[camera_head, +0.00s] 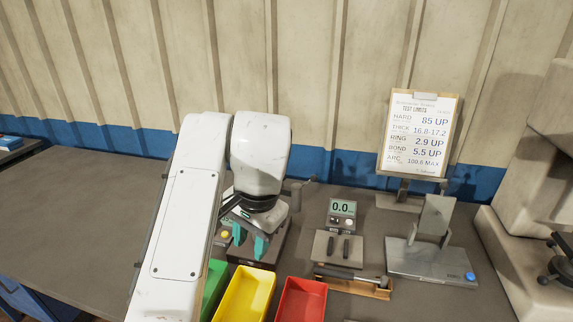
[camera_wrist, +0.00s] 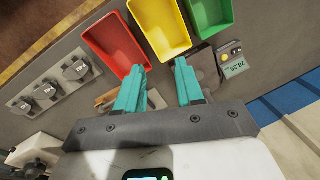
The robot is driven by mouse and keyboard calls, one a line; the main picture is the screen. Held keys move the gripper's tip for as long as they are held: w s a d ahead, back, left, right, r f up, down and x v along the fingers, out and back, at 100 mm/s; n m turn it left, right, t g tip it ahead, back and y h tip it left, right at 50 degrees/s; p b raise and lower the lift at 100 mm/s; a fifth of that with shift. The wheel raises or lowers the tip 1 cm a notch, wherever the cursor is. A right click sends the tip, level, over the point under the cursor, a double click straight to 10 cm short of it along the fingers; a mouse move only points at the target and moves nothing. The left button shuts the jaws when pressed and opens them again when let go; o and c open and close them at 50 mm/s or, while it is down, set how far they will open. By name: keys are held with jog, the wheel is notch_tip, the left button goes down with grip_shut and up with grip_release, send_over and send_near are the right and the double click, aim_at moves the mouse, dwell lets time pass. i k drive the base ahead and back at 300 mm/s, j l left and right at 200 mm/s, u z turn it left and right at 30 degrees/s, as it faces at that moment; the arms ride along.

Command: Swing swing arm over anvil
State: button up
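My gripper (camera_head: 251,243) points down with its two teal fingers apart, and nothing shows held between them. In the wrist view my gripper (camera_wrist: 160,85) is also open. It hangs over a dark bench device (camera_head: 272,240), most of which my arm and gripper hide. A grey lever with a dark end (camera_head: 298,186) shows just right of my wrist. I cannot tell for sure whether this lever is the swing arm. The anvil cannot be made out. In the wrist view a dark grey part (camera_wrist: 207,70) lies beside the right finger, partly hidden.
Green (camera_head: 214,285), yellow (camera_head: 245,293) and red (camera_head: 301,300) bins stand in front. A gauge reading 0.0 (camera_head: 342,208), a wooden tray with a tool (camera_head: 355,284) and a grey stand with a blue button (camera_head: 430,262) are right. The bench (camera_head: 80,200) is clear at left.

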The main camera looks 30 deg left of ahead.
aim_at(295, 192)
jog(key=i+j, duration=0.15)
jog(key=i, duration=0.25)
jog(key=i+j, duration=0.1)
jog(key=i, duration=0.25)
jog(key=i+j, duration=0.15)
jog(key=i, duration=0.25)
